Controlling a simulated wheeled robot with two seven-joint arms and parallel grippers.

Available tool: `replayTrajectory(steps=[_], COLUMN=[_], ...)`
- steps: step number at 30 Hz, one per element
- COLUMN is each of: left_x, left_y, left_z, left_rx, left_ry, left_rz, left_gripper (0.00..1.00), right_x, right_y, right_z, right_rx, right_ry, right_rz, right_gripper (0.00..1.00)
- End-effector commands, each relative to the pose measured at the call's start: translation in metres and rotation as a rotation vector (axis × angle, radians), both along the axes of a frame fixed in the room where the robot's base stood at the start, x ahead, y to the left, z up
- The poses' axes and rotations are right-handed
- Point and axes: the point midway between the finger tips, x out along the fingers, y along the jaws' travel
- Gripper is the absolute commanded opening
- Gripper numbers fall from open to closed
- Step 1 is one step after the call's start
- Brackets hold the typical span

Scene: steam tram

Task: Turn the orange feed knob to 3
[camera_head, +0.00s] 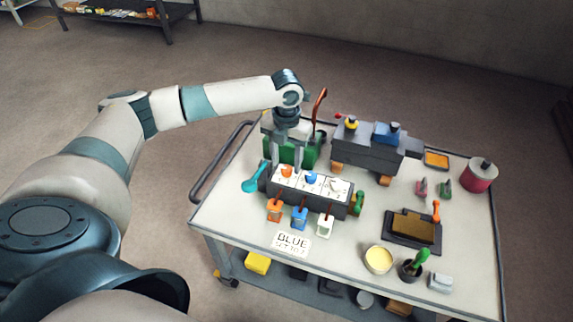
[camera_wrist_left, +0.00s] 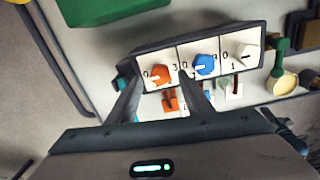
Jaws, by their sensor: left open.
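The orange feed knob (camera_head: 287,171) is on the left panel of a dark box with white faces on the cart. It also shows in the left wrist view (camera_wrist_left: 161,73), with a 0 at its left and a 3 at its right. Its pale mark seems to point left, toward the 0. My left gripper (camera_head: 286,168) is open and comes down from above. In the left wrist view its fingertips (camera_wrist_left: 158,80) lie on either side of the orange knob. I cannot tell whether they touch it. My right gripper is out of view.
A blue knob (camera_wrist_left: 204,65) and a white knob (camera_wrist_left: 243,54) sit to the right on the same box. Orange, blue and white tags (camera_head: 300,217) hang in front. A teal lever (camera_head: 255,180) is at the left end. A dark model tram (camera_head: 365,152) stands behind.

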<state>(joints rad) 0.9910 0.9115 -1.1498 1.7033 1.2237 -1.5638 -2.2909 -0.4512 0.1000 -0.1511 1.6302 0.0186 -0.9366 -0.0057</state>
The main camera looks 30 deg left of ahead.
Motion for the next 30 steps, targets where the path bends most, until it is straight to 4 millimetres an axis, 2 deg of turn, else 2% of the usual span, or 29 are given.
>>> replayTrajectory(steps=[6,16,17,21,22,30], left_x=[0.000,0.000,0.000,0.000,0.000,0.000], left_y=[-0.001,-0.001,-0.001,-0.001,-0.001,0.000], left_z=[-0.016,-0.019,-0.019,-0.019,-0.018,-0.018], left_rx=[-0.001,-0.001,-0.001,-0.001,-0.001,-0.001], left_ry=[0.000,-0.001,-0.001,-0.001,-0.001,-0.001], left_rz=[-0.001,-0.001,-0.001,-0.001,-0.001,0.004], left_gripper=[0.46,0.46,0.44,0.10,0.05,0.05], right_x=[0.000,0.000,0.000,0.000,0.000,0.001], right_y=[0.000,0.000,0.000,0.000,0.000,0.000], right_z=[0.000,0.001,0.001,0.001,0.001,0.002], right_rx=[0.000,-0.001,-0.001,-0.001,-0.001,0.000], right_ry=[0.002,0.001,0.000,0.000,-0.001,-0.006], right_rz=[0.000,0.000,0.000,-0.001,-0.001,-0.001], right_gripper=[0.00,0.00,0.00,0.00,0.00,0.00])
